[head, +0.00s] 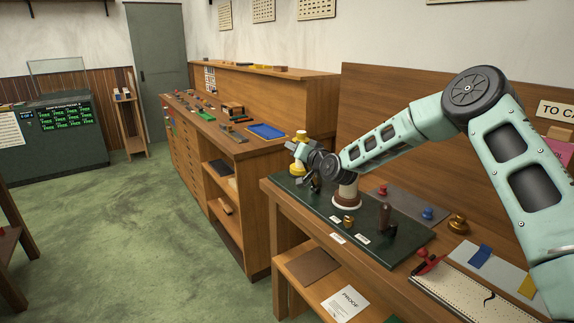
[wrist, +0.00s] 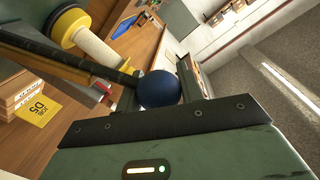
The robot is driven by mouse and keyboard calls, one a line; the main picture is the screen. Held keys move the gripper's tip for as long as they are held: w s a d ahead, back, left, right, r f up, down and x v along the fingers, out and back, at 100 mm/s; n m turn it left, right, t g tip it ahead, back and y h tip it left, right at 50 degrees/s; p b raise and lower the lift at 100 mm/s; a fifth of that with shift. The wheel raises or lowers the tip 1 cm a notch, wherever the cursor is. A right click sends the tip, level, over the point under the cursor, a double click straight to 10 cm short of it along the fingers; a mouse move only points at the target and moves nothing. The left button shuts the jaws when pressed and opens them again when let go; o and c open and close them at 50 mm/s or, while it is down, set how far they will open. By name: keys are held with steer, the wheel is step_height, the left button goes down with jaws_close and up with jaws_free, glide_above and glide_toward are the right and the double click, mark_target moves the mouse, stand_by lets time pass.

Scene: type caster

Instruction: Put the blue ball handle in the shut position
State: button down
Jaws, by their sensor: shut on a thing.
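The blue ball handle (wrist: 158,88) shows in the wrist view as a dark blue ball on a dark rod (wrist: 60,58) that runs off to the upper left. My gripper (wrist: 158,92) is shut on the ball, with one finger at each side. In the head view my gripper (head: 311,181) is over the left end of a dark green board (head: 395,243); the ball is hidden there by the gripper and wrist. A yellow and cream rounded part (wrist: 70,25) shows near the rod in the wrist view.
A red knob (head: 382,190) and a blue knob (head: 428,214) sit on a grey plate behind the board. A dark brown upright piece (head: 385,219) and a small brass part (head: 348,221) stand on the board. The bench's right side holds a red-handled tool (head: 429,262).

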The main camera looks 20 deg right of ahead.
steer(key=shift+w+d+r+m+b, duration=0.25)
steer(key=shift+d+m, duration=0.3)
steer(key=shift+d, duration=0.3)
steer(key=shift+w+d+r+m+b, duration=0.2)
steer(key=shift+w+d+m+b, duration=0.25)
steer(key=shift+d, duration=0.45)
steer(key=shift+w+d+r+m+b, duration=0.1)
steer(key=shift+d+r+m+b, duration=0.1)
steer(key=shift+d+m, duration=0.55)
steer(key=shift+d, duration=0.1)
steer(key=c, duration=0.9)
jaws_free()
steer(key=shift+s, duration=0.1)
steer(key=b+v, duration=0.2)
steer(key=v, duration=1.5)
steer(key=shift+d+r+b, duration=0.25)
steer(key=shift+b, duration=0.1)
steer(key=shift+c, duration=0.3)
